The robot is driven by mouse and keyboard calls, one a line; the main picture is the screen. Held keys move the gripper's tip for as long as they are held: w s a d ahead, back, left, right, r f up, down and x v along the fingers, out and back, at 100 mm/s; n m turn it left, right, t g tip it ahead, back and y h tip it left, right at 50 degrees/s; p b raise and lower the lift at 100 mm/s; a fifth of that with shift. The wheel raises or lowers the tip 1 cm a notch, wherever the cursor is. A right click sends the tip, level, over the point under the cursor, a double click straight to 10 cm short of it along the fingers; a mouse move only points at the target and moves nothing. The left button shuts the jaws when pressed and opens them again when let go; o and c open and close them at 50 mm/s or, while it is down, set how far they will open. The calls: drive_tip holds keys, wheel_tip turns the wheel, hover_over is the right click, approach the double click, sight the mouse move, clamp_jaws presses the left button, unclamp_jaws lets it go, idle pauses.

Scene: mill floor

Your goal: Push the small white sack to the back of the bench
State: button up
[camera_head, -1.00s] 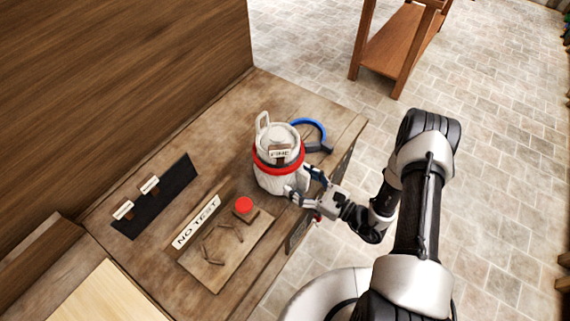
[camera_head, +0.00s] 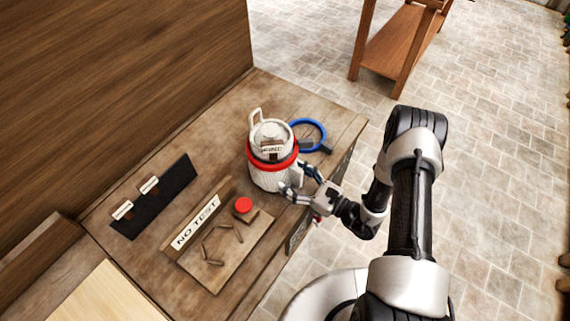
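The small white sack (camera_head: 271,176) stands upright on the wooden bench (camera_head: 217,155), near its right end. It has a red band, a pale loop at the top left and a small label that is hard to read. My gripper (camera_head: 297,179) is at the sack's lower right side, on the side facing the bench's front edge. Its two fingers are spread apart, with nothing held between them. The fingertips are at or very close to the sack; actual contact is hard to tell.
A blue ring-shaped tool (camera_head: 308,135) lies just behind and right of the sack. A board with a "NO TEST" sign (camera_head: 197,222) and a red knob (camera_head: 243,205) lies left of my gripper. A black strip with two tags (camera_head: 154,197) lies near the wooden wall (camera_head: 120,90).

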drive_tip(key=shift+b+x, duration=0.4)
drive_tip(key=shift+x, duration=1.95)
drive_tip(key=shift+b+x, duration=0.65)
drive_tip(key=shift+x, duration=1.85)
drive_tip(key=shift+b+x, duration=0.8)
drive_tip(key=shift+x, duration=1.7)
drive_tip(key=shift+w+a, duration=0.1)
drive_tip(key=shift+b+x, duration=1)
drive_tip(key=shift+x, duration=1.35)
drive_tip(key=shift+a, duration=0.15)
